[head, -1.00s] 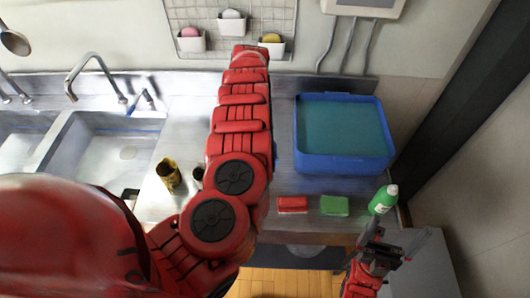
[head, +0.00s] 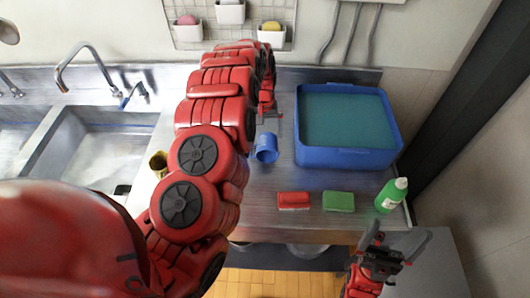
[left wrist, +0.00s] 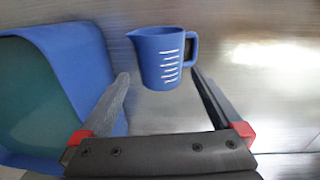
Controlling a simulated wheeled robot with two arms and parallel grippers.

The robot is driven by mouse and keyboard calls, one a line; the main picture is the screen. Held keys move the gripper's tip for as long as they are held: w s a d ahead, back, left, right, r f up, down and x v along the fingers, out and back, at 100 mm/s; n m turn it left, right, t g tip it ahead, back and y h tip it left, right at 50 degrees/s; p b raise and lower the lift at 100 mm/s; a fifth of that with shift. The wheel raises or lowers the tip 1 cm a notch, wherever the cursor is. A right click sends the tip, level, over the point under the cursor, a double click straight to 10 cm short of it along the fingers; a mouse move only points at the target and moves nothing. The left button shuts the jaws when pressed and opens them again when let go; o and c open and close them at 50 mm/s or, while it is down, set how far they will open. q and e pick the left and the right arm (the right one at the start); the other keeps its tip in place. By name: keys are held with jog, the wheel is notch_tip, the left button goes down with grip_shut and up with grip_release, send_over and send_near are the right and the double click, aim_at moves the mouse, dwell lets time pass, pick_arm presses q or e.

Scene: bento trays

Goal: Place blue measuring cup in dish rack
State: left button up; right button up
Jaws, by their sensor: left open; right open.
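The blue measuring cup (head: 266,148) is on the steel counter, left of the blue tub. In the left wrist view the cup (left wrist: 160,55) shows white marks, a spout at left and a dark-lined handle at right. My left gripper (head: 269,112) is open just beyond the cup in the head view. In the left wrist view its fingertips (left wrist: 160,77) are spread either side of the cup's lower part, without clear contact. My right gripper (head: 395,243) is open and empty in front of the counter. I cannot identify a dish rack.
The blue tub (head: 347,158) with a teal inside stands on the right. A red sponge (head: 293,201), green sponge (head: 339,202) and green bottle (head: 391,195) lie near the front edge. A sink (head: 85,150) and gold cup (head: 158,164) are left.

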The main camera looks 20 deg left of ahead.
aim_at(266, 140)
pick_arm(q)
jog(key=shift+f, duration=0.55)
jog(key=shift+f+p, duration=0.4)
jog(key=shift+p, duration=0.2)
notch_tip(266, 140, down, 3)
jog(key=shift+d+p, duration=0.1)
jog(key=shift+p, duration=0.65)
jog(key=shift+d+f, duration=0.1)
jog(key=shift+f, duration=0.6)
jog(key=c, duration=1.3)
jog(key=shift+r, duration=0.1)
